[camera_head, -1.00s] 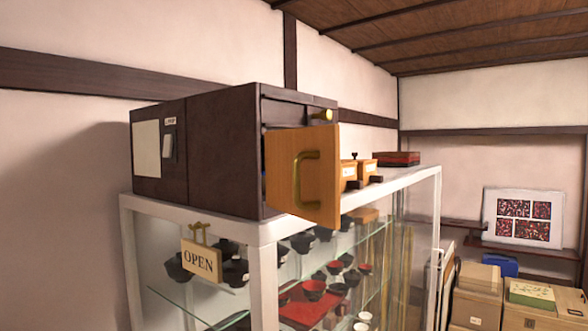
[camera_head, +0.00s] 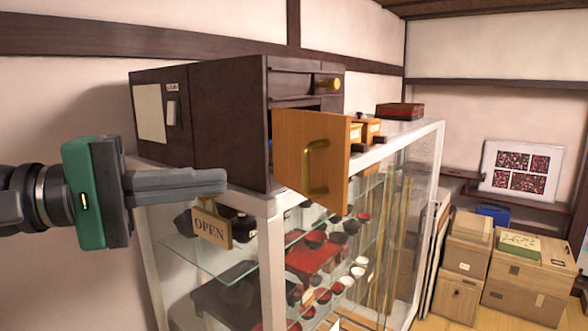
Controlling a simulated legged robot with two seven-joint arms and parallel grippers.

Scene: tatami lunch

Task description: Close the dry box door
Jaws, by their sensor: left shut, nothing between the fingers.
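The dry box (camera_head: 228,115) is a dark brown cabinet on top of a white-framed glass display case. Its light wooden door (camera_head: 293,160) with a brass handle (camera_head: 314,168) stands swung open toward the front, and the dark opening shows behind it. My right gripper is out of view.
The glass case (camera_head: 276,230) holds several bowls and cups, and an OPEN sign (camera_head: 211,229) hangs at its front. Small wooden boxes (camera_head: 372,128) and a dark red box (camera_head: 400,111) stand on top behind the door. Cardboard-coloured boxes (camera_head: 525,285) fill the right side.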

